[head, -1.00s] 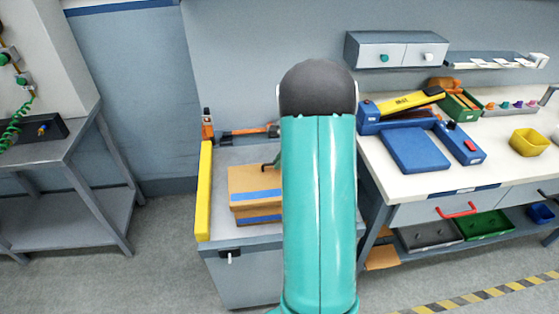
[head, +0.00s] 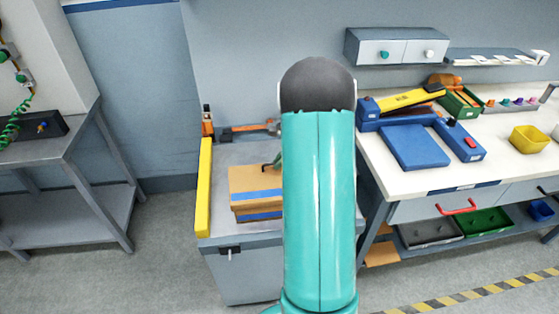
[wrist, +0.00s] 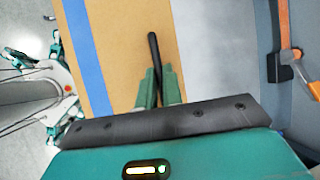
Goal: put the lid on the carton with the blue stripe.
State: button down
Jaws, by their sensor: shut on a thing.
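The brown cardboard lid (head: 252,178) with a blue stripe is over the brown carton (head: 257,208), whose front also has a blue stripe, on the grey bench left of my arm. The lid lies nearly level and covers the carton's opening. I cannot tell whether it is fully seated. My gripper (wrist: 158,78) is shut on the lid's dark upright handle (wrist: 153,48), with a green finger on each side. The lid's top (wrist: 115,40) and stripe (wrist: 85,60) fill the middle of the wrist view. My arm hides the carton's right part in the head view.
A yellow rail (head: 204,188) edges the bench's left side. Orange clamp-like tools (head: 250,130) lie at its back. A white worktable (head: 400,183) with a blue tray (head: 415,147) and a yellow bin (head: 529,139) stands to the right. A grey table (head: 60,145) stands left.

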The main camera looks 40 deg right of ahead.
jog(key=c, duration=1.5)
grip_release()
jog(key=v, duration=1.3)
jog(key=shift+s+r, duration=0.15)
jog(key=shift+r, duration=0.2)
